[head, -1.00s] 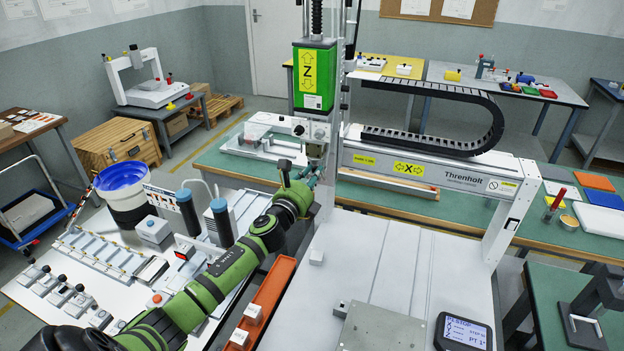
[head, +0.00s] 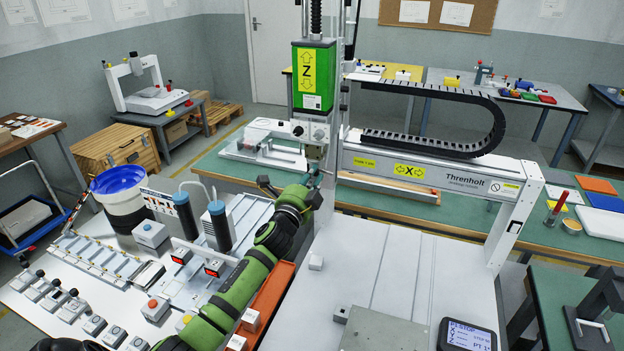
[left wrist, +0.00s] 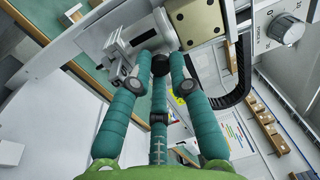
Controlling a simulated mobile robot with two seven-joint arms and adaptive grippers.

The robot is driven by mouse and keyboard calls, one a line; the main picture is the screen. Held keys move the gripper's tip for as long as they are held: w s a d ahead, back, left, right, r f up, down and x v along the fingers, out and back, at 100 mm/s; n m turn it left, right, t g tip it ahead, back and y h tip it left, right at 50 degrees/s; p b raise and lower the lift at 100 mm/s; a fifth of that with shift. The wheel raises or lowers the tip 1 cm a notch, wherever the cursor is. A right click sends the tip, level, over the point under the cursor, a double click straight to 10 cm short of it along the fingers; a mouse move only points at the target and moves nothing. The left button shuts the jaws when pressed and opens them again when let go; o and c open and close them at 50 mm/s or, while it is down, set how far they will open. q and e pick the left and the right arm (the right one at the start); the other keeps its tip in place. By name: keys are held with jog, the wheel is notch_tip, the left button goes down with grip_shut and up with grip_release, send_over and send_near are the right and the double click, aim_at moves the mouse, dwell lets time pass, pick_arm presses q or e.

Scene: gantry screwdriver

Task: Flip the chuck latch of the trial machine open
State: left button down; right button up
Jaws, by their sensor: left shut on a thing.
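The trial machine is a gantry with a green Z box (head: 314,77) and a white X beam (head: 425,172). Its grey chuck (left wrist: 150,32) shows at the top of the left wrist view. A round black knob (left wrist: 160,64), which looks like the end of the chuck latch, sits just below the chuck. My left gripper (left wrist: 158,68) has its teal fingers closed around this knob. In the head view my left gripper (head: 318,183) is at the chuck under the Z box, its fingers mostly hidden. The latch's angle is hard to tell. My right gripper is out of view.
A black cable chain (head: 490,120) curves above the beam.

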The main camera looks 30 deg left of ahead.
pick_arm(q)
jog(key=shift+n, duration=1.1)
jog(key=c, duration=1.4)
grip_release()
jog(key=shift+c, duration=0.2)
jog(key=v, duration=1.2)
jog(key=shift+d, duration=0.1)
